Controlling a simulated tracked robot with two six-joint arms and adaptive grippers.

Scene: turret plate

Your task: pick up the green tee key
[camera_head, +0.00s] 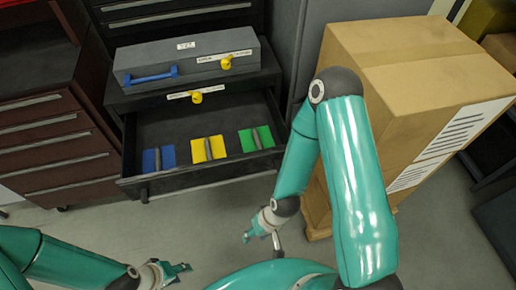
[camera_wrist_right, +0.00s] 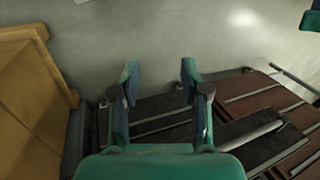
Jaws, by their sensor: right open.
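An open drawer (camera_head: 190,182) holds a green patch (camera_head: 266,138) at its right end. A small grey bar-shaped piece (camera_head: 256,139) lies on it, which may be the green tee key; its shape is too small to make out. My right gripper (camera_head: 262,238) is open and empty, below and in front of the drawer in the head view. Its two spread fingers (camera_wrist_right: 160,78) show in the right wrist view, with no key between them. My left gripper (camera_head: 179,272) is at the bottom left, away from the drawer; its jaw opening is unclear.
Yellow (camera_head: 198,151) and blue (camera_head: 150,161) patches with similar grey pieces lie left of the green one. A grey case (camera_head: 190,62) with a blue handle sits above the drawer. A large cardboard box (camera_head: 350,60) stands at right. Floor in front is clear.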

